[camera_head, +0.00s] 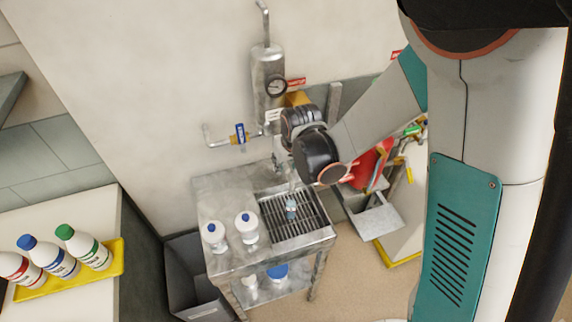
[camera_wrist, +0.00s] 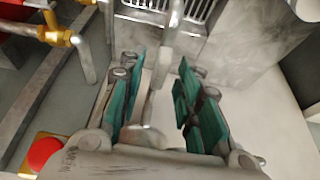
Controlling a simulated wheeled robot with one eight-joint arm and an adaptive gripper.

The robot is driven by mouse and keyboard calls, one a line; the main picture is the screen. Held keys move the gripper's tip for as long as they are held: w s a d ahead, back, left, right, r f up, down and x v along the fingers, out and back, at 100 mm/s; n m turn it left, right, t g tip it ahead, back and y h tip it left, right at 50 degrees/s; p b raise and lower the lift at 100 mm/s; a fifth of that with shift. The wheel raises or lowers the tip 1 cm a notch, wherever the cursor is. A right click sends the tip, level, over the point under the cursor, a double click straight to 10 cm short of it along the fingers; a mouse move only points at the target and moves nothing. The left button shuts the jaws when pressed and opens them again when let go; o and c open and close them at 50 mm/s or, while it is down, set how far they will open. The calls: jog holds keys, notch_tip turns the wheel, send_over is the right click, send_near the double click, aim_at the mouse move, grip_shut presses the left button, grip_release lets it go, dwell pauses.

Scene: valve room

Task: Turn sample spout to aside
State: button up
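The sample spout is a thin grey metal tube in the wrist view (camera_wrist: 161,72). It runs between the two teal finger pads of my gripper (camera_wrist: 162,62). The pads stand apart on either side of the tube, with gaps visible, so the gripper is open around it. In the head view the spout area (camera_head: 279,158) hangs below the pipework at the wall, above the steel sink stand (camera_head: 222,190). My wrist covers most of the gripper and part of the spout there.
A red button (camera_wrist: 43,152) and brass fittings (camera_wrist: 57,36) lie left in the wrist view.

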grip_shut()
jog(key=shift+d, duration=0.15)
jog(key=w+d+n+g+y+b, duration=0.1)
jog(key=w+d+n+y+b, duration=0.1)
jog(key=d+n, duration=0.3)
jog(key=shift+w+n+b, duration=0.55)
jog(key=shift+w+n, duration=0.25)
jog(key=shift+n, duration=0.2)
jog(key=shift+d, duration=0.1)
